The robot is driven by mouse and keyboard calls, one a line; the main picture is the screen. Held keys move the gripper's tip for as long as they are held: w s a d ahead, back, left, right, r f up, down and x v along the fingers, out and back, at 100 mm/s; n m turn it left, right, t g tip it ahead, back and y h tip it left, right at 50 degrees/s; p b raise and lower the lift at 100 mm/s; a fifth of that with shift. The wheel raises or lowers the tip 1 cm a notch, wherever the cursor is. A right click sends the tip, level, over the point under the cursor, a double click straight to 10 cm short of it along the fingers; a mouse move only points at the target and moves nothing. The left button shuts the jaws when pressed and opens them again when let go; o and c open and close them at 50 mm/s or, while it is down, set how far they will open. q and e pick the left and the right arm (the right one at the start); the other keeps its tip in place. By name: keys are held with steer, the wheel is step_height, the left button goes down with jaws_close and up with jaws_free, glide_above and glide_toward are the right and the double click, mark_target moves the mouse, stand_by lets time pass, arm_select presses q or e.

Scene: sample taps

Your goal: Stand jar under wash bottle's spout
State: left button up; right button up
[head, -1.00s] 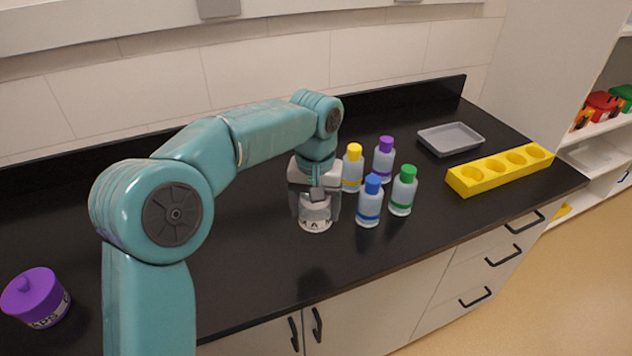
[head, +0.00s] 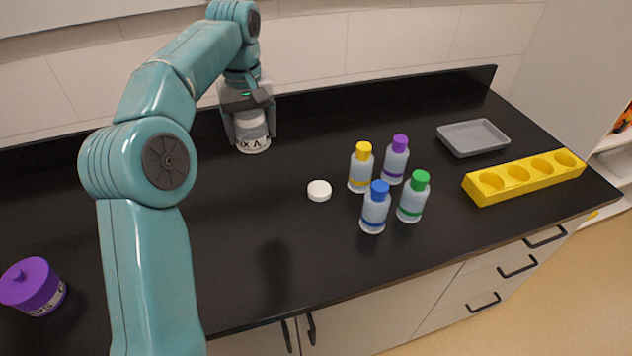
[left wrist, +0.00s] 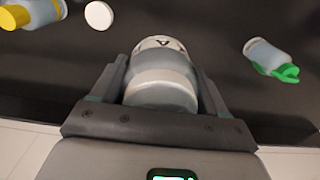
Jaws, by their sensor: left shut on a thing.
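My left gripper (head: 251,128) is shut around a pale grey-white jar (head: 253,144) with dark lettering. In the left wrist view the jar (left wrist: 162,85) sits between the two fingers. Whether its base touches the counter I cannot tell. A bottle with a green top piece (left wrist: 265,55), which looks like the wash bottle, is at the right in the left wrist view, apart from the jar. In the head view it is not visible, perhaps behind my arm. My right gripper is not in view.
A white disc (head: 319,190) lies on the black counter. Right of it stand bottles with yellow (head: 361,169), purple (head: 396,162), blue (head: 375,209) and green (head: 413,198) caps. A grey tray (head: 473,138), a yellow rack (head: 525,178) and a purple jar (head: 33,287) are farther out.

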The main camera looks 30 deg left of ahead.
arm_select(q)
steer(key=f+b, duration=0.1)
steer(key=f, duration=0.6)
steer(key=f+b, duration=0.1)
steer(key=f, duration=0.7)
steer(key=shift+s+a, duration=0.15)
steer(key=shift+s, duration=0.05)
steer(key=shift+w+f, duration=0.1)
steer(key=shift+f, duration=0.3)
step_height(320, 180, down, 4)
steer(key=shift+r, duration=0.15)
steer(key=shift+f, duration=0.3)
steer(key=shift+f, duration=0.15)
steer(key=o, duration=1.1)
